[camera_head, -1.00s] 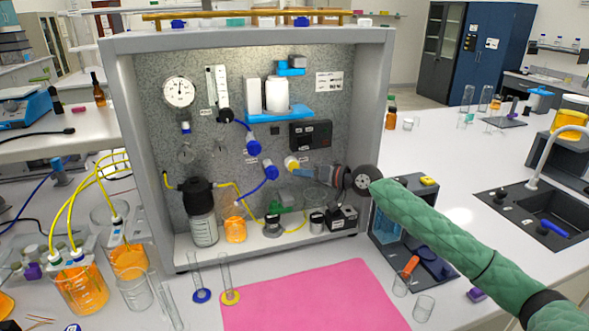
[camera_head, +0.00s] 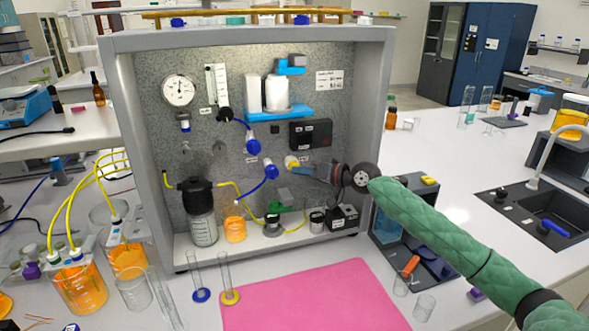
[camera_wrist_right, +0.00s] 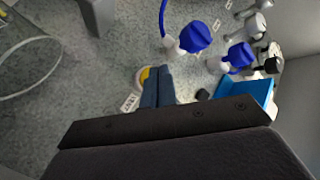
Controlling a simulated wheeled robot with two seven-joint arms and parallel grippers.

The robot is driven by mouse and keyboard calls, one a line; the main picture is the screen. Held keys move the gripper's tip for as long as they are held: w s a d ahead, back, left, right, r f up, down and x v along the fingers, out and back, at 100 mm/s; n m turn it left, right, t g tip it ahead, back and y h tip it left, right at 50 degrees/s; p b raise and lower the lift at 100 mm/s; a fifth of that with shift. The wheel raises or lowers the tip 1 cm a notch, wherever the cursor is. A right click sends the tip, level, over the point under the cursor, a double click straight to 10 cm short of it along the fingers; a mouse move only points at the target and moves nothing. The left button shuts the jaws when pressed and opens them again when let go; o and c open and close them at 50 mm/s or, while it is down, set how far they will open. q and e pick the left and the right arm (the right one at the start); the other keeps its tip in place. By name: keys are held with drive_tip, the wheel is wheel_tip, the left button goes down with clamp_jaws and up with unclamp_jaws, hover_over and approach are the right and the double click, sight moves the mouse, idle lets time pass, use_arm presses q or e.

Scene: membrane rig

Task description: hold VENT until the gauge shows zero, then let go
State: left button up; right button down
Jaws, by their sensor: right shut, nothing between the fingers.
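The pressure gauge (camera_head: 180,90) is a white round dial at the upper left of the rig's back panel; its needle is too small to read surely. The VENT button (camera_head: 291,162) is a yellow cap in a pale collar, low right of centre on the panel. My right gripper (camera_head: 301,166) is shut and empty, its blue fingertips at the button. In the right wrist view, the fingertips (camera_wrist_right: 157,72) overlap the yellow button (camera_wrist_right: 146,76) and hide part of it; I cannot tell whether it is pressed in. My left gripper is not in view.
Blue-capped fittings (camera_head: 253,147) and a blue shelf (camera_head: 283,113) with white canisters sit near the button. A dark box (camera_head: 310,134) is above my gripper. A black-capped bottle (camera_head: 201,215) stands lower left. The pink mat (camera_head: 310,298) in front is clear.

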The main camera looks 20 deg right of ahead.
drive_tip(key=shift+w+b, duration=0.3)
drive_tip(key=shift+w, duration=0.25)
idle(0.8)
drive_tip(key=shift+s, duration=0.25)
idle(2.6)
drive_tip(key=shift+s, duration=0.75)
drive_tip(key=shift+s+d+p, duration=0.1)
drive_tip(key=shift+s+p, duration=0.65)
drive_tip(key=shift+s, duration=1.75)
